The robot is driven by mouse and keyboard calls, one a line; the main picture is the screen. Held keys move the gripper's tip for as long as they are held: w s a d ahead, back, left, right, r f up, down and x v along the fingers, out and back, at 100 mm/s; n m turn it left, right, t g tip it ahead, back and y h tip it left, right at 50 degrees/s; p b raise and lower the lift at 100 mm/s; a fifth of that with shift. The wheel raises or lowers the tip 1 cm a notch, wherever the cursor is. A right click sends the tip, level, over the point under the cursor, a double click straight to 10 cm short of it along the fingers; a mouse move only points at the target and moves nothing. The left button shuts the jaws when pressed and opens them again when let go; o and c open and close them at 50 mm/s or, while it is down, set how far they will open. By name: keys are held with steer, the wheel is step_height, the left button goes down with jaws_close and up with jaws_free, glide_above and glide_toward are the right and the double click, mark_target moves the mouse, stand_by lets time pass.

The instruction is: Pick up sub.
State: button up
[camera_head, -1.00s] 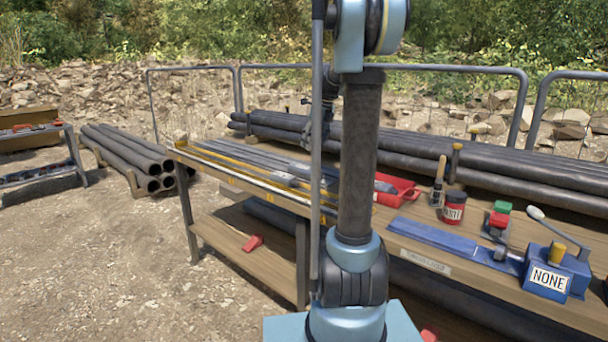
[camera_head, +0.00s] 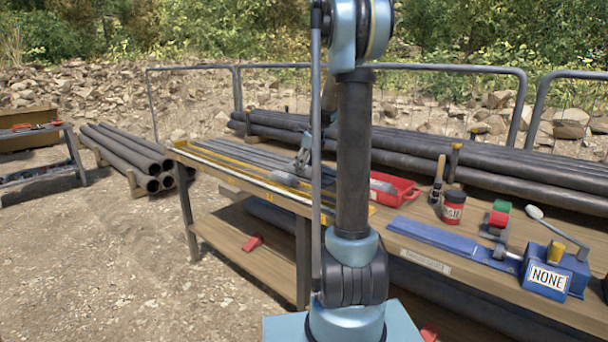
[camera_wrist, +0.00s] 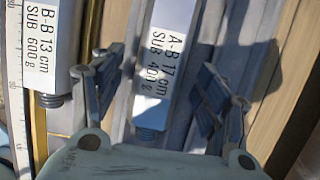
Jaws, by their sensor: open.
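Two metal subs lie side by side in the wrist view. The one labelled "A-B 17 cm SUB 400 g" (camera_wrist: 162,60) is in the middle, and the one labelled "B-B 13 cm SUB 600 g" (camera_wrist: 45,50) is at the left, with a threaded end. My gripper (camera_wrist: 160,95) is open, with one finger on each side of the A-B sub. I cannot tell whether the fingers touch it. In the head view my gripper (camera_head: 304,158) is low over the workbench (camera_head: 425,263), partly hidden by my own arm.
A yellow-edged ruler strip (camera_head: 240,181) runs along the bench front. Long pipes (camera_head: 420,150) lie behind.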

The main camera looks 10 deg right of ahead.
steer(key=shift+f, duration=0.2)
steer(key=c, duration=1.5)
steer(key=shift+r, duration=0.15)
